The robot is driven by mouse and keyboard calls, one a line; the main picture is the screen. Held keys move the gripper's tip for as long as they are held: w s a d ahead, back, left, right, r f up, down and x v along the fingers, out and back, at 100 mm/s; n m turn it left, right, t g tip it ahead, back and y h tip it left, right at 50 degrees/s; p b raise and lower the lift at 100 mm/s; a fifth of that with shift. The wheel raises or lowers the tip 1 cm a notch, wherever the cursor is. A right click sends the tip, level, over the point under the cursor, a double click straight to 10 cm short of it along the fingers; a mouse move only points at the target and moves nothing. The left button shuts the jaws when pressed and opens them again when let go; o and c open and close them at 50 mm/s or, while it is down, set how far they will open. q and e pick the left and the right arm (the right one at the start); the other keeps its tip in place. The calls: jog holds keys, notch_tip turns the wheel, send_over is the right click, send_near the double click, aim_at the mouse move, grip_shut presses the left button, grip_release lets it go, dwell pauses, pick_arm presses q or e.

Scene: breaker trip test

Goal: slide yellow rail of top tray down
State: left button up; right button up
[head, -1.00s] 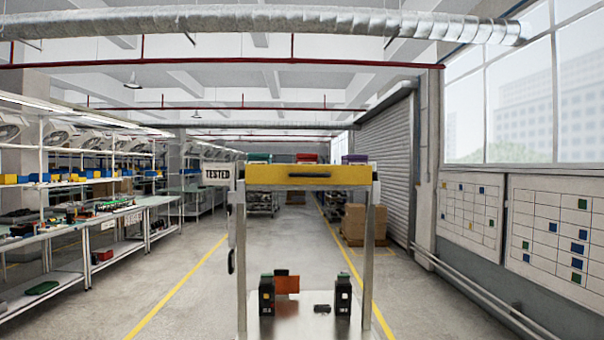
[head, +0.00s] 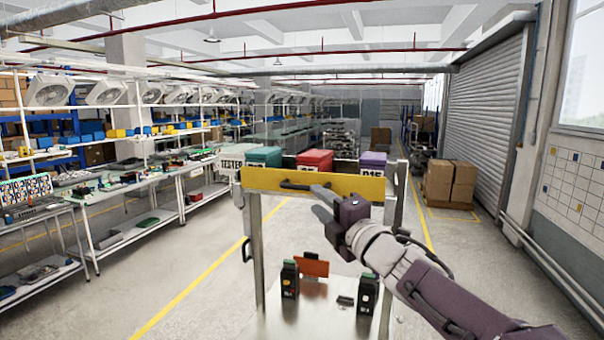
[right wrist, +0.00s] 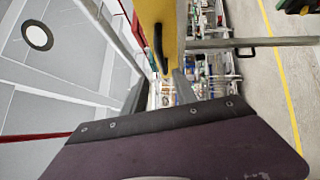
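The yellow rail (head: 262,179) runs across the front of the top tray, with a dark handle (head: 296,185) on its face. It stands raised in front of the coloured bins. My right gripper (head: 321,200) reaches in from the right, its tips at the rail's middle near the handle's right end. I cannot tell whether they touch it or how far apart they are. In the right wrist view the yellow rail (right wrist: 168,22) and its dark handle (right wrist: 159,45) show beyond the purple gripper body, which hides the fingertips. My left gripper is not in view.
A green bin (head: 264,157), a red bin (head: 314,160) and a purple bin (head: 372,162) sit behind the rail. Below, two black breakers (head: 289,279) (head: 367,294) and an orange piece (head: 313,265) stand on a metal lower shelf. Cardboard boxes (head: 451,185) lie at the right.

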aim_at(305, 188)
jog(key=p+x, duration=0.1)
jog(key=x, duration=0.2)
jog(key=p+x, duration=0.2)
jog(key=x, duration=0.1)
jog(key=p+x, duration=0.1)
jog(key=x, duration=0.2)
jog(key=shift+w+d+f, duration=0.15)
jog(key=shift+d+f, duration=0.05)
jog(key=shift+d, duration=0.2)
jog(key=shift+a, duration=0.35)
jog(key=shift+d, duration=0.35)
jog(key=shift+c, duration=0.6)
jog(key=shift+w+d, duration=0.1)
jog(key=shift+d, duration=0.05)
jog(key=c, duration=0.6)
jog(key=shift+f, duration=0.1)
grip_shut()
